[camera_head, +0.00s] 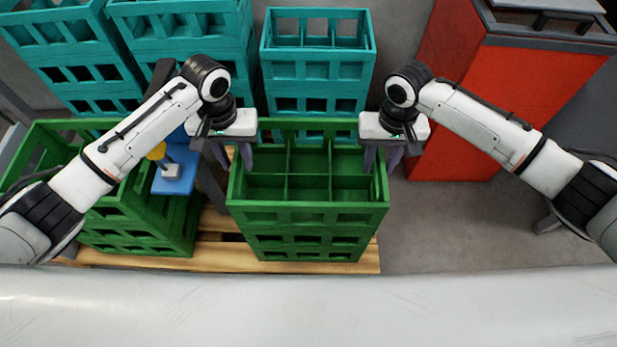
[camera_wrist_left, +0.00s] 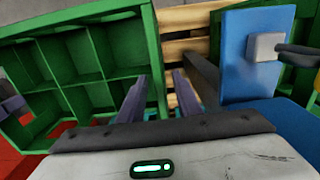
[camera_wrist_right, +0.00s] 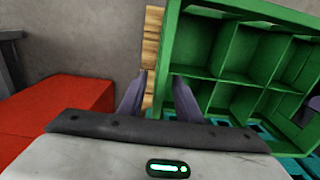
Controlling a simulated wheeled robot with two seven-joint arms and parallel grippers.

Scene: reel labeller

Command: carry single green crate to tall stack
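A green crate (camera_head: 308,213) with an empty divided inside stands upright on a wooden pallet, in the middle of the head view. A green crate stack (camera_head: 140,232) stands to the left, partly hidden by my left arm.
Teal crate stacks (camera_head: 318,68) stand behind. A blue panel (camera_head: 177,172) with a grey box and a dark post stand between the green crates. A red cabinet (camera_head: 462,110) is at the right back. The wooden pallet (camera_head: 235,257) shows in front; grey floor is clear at right.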

